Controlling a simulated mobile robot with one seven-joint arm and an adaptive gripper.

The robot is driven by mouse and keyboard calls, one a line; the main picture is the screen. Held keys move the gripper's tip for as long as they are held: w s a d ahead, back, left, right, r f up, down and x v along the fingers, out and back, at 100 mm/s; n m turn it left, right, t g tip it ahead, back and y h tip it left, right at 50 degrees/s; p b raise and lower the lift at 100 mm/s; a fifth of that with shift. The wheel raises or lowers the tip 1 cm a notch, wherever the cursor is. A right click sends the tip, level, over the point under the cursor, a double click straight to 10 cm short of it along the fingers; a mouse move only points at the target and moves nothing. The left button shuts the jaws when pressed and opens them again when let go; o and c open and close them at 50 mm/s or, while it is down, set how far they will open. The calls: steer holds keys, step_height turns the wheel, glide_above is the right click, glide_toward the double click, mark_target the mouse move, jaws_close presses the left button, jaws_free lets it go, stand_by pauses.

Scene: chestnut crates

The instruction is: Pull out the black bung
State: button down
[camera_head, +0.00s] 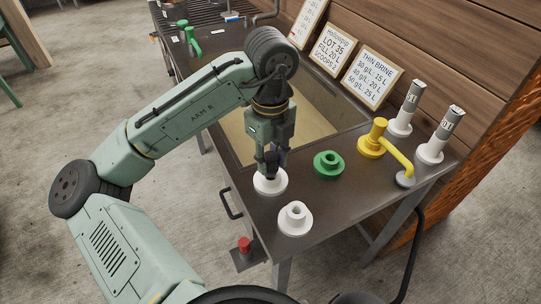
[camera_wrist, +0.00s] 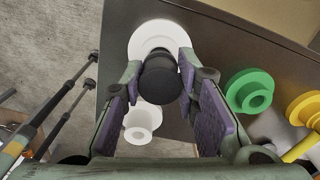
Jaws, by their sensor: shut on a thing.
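The black bung (camera_wrist: 160,78) is between the purple pads of my gripper (camera_wrist: 160,90) in the wrist view, and the jaws are shut on it. The white round fitting (camera_wrist: 152,32) lies just beyond the bung. In the head view my gripper (camera_head: 270,165) points down over the same white fitting (camera_head: 270,186) near the table's front left edge. The fingers mostly hide the bung there. I cannot tell whether the bung's lower end is inside the fitting or clear of it.
A second white fitting (camera_head: 295,219), a green one (camera_head: 328,164) and a yellow one (camera_head: 374,140) with a bent pipe stand nearby on the dark table (camera_head: 335,205). Two white handles (camera_head: 402,110) stand at the right. Signs (camera_head: 371,77) lean on the plank wall behind a recessed basin.

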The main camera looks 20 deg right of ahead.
steer(key=shift+f+b, duration=0.6)
steer(key=shift+f, duration=0.6)
steer(key=c, duration=1.2)
jaws_free()
